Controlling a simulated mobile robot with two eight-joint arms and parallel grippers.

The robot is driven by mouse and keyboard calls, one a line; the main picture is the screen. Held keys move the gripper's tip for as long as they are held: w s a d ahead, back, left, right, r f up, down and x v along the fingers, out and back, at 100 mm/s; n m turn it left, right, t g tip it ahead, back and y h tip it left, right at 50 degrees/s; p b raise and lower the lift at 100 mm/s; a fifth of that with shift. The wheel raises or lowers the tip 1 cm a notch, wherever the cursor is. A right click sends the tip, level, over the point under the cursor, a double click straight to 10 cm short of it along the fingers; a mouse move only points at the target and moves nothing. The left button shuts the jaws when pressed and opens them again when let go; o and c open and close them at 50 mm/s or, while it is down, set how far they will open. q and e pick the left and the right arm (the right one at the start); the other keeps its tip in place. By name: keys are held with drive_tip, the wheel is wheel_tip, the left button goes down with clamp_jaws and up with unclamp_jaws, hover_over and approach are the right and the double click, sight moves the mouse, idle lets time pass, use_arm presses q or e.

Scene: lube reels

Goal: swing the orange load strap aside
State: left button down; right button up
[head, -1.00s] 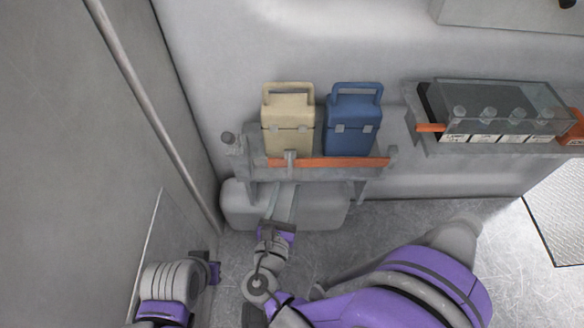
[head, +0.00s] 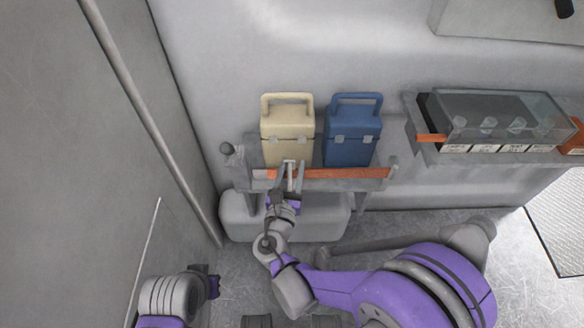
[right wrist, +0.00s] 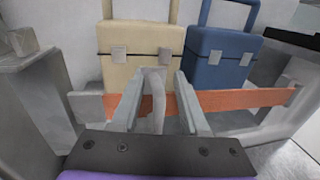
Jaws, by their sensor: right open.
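The orange load strap (head: 350,173) runs across the front of a small shelf, low in front of a beige case (head: 288,130) and a blue case (head: 352,135). It also shows in the right wrist view (right wrist: 235,100). A grey upright tab (right wrist: 152,88) stands at the strap's left part. My right gripper (head: 290,174) is open at the strap's left part, with its two fingers on either side of the tab; I cannot tell whether they touch it. The fingers hide some of the strap. My left gripper (head: 213,281) is low at the left, away from the shelf; its jaws are unclear.
The grey shelf (head: 340,184) is fixed to the wall above a rounded grey box (head: 325,222). A clear-covered rack (head: 500,110) with several capped containers is at the right. A pole (head: 150,120) stands at the left.

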clamp_jaws()
drive_tip(key=shift+d, duration=0.15)
idle(1.2)
